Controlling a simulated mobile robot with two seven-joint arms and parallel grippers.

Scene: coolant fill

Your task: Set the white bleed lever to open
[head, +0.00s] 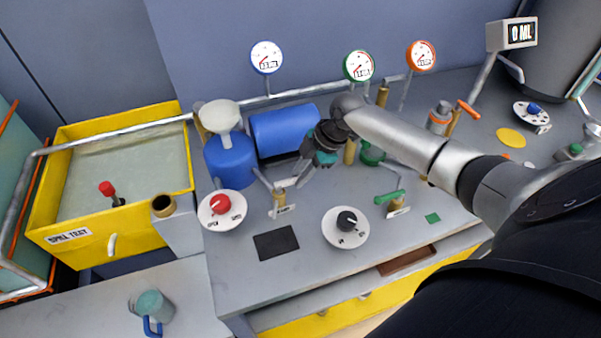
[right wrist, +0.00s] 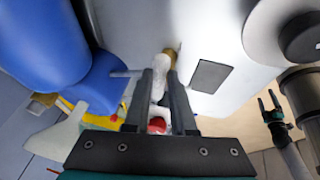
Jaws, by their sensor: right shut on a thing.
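The white bleed lever (right wrist: 161,80) lies between the two dark fingers of my right gripper (right wrist: 160,72), which is shut on it. In the head view my right gripper (head: 300,177) reaches down to the white lever (head: 284,183), just above a small brass valve post (head: 279,203) with a label. The fingers partly hide the lever, and I cannot read the label. In the right wrist view, my left gripper (right wrist: 268,104) shows at the right edge, its two prongs apart and empty; it is outside the head view.
A red knob dial (head: 221,208) stands left of the lever and a black knob dial (head: 346,228) right of it. A blue tank (head: 284,131) and a white funnel (head: 220,116) are behind. A green lever (head: 388,197) is farther right. A dark square (head: 276,243) marks clear bench in front.

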